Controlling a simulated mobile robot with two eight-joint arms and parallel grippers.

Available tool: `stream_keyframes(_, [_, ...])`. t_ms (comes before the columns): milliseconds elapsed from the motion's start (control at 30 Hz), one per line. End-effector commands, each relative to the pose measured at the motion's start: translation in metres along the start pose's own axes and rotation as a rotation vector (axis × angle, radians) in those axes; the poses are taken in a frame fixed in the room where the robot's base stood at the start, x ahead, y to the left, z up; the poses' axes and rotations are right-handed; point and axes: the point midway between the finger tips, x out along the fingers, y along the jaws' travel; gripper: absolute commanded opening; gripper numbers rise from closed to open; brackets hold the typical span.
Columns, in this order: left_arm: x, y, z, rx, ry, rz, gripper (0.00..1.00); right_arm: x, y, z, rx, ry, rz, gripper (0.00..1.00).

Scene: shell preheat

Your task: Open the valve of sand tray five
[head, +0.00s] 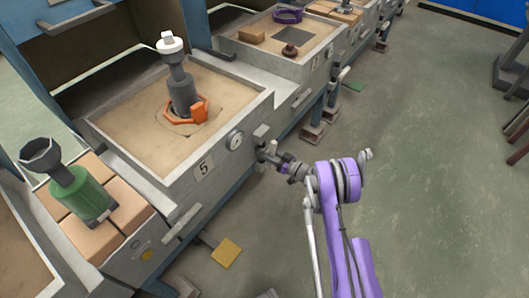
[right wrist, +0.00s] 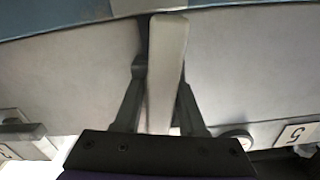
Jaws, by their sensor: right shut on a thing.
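Sand tray five (head: 142,118) is a grey box of sand with a number 5 plate (head: 203,168) and a round gauge (head: 235,141) on its front. My right gripper (head: 268,152) is at the tray's front, right of the gauge. In the right wrist view, my right gripper (right wrist: 163,85) is shut on a pale, flat valve lever (right wrist: 168,45), one finger on each side. The number 5 plate (right wrist: 295,134) also shows there at the right edge. The valve body is mostly hidden in the head view. My left gripper is not in view.
A dark tool with a white top (head: 170,43) stands in an orange ring (head: 198,108) on the sand. A green cylinder (head: 88,198) stands on blocks at left. A yellow pedal (head: 226,252) is near the floor. The floor (head: 430,160) at right is clear.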

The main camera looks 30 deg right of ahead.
Motion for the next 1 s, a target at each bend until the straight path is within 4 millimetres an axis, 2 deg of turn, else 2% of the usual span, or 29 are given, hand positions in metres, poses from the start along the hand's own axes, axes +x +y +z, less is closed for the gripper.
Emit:
stream_keyframes(400, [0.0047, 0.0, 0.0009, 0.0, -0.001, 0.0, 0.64, -0.0005, 0.0005, -0.0003, -0.194, 0.001, 0.001, 0.0])
stream_keyframes(967, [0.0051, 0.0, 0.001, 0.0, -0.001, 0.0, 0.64, -0.0005, 0.0004, -0.0004, -0.226, 0.0, 0.001, 0.0])
stream_keyframes(1000, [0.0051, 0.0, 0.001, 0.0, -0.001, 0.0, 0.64, -0.0005, 0.0004, -0.0004, -0.226, 0.0, 0.001, 0.43])
